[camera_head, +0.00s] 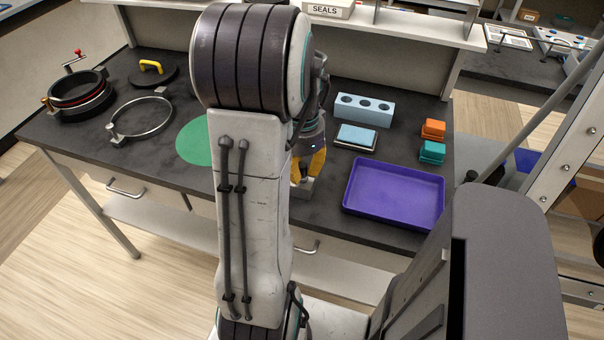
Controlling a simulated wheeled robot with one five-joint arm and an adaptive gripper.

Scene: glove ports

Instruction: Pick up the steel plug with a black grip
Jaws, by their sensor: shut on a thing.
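My gripper (306,172), with yellow-orange fingers, is low over the dark worktop near its front edge, partly hidden behind my own arm. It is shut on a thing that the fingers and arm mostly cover. A small grey, metal-looking piece (303,188) shows just under the fingertips; it may be part of the steel plug or of a holder below it. No black grip can be made out, and I cannot tell whether the held thing is clear of the worktop.
The purple tray (395,222) is right of my gripper. Behind are a blue-white pad (356,137) and a light-blue block with holes (363,110). Orange (433,129) and teal (432,151) blocks lie right; a green disc (194,144), steel ring (141,117) and yellow-handled lid (153,72) left.

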